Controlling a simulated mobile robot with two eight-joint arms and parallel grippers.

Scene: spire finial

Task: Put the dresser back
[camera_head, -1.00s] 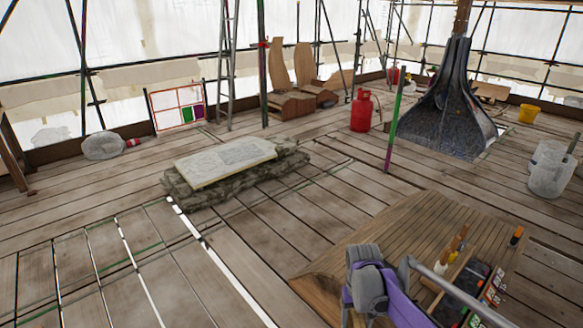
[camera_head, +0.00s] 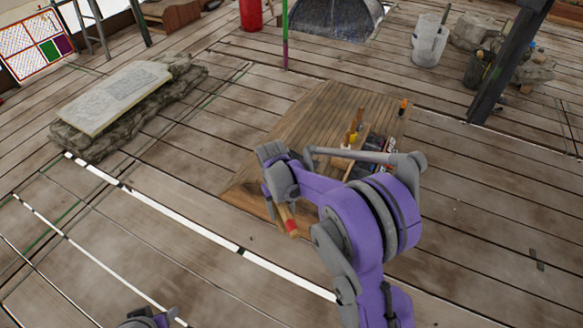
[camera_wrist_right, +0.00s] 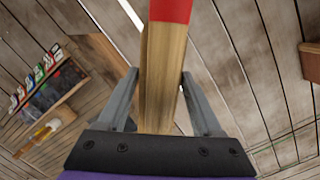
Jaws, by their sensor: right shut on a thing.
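The dresser (camera_wrist_right: 158,90) is a pale wooden piece with a red band. It runs up between the fingers of my right gripper (camera_wrist_right: 160,76) in the right wrist view. The gripper is shut on it. In the head view the dresser (camera_head: 286,216) hangs slanting below the right gripper (camera_head: 279,198), its red part lower, over the near-left part of the plank-topped bench (camera_head: 300,115). A tool rack (camera_wrist_right: 35,105) shows at the left in the wrist view. Only a bit of what may be my left arm shows at the bottom edge; its fingers are hidden.
Upright wooden-handled tools (camera_head: 354,126) stand on the bench, partly behind my right arm. A black and orange item (camera_head: 403,106) is at its far right corner. A stone slab (camera_head: 115,97) lies to the left. A dark post (camera_head: 510,60) stands at right. Floorboards around are mostly clear.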

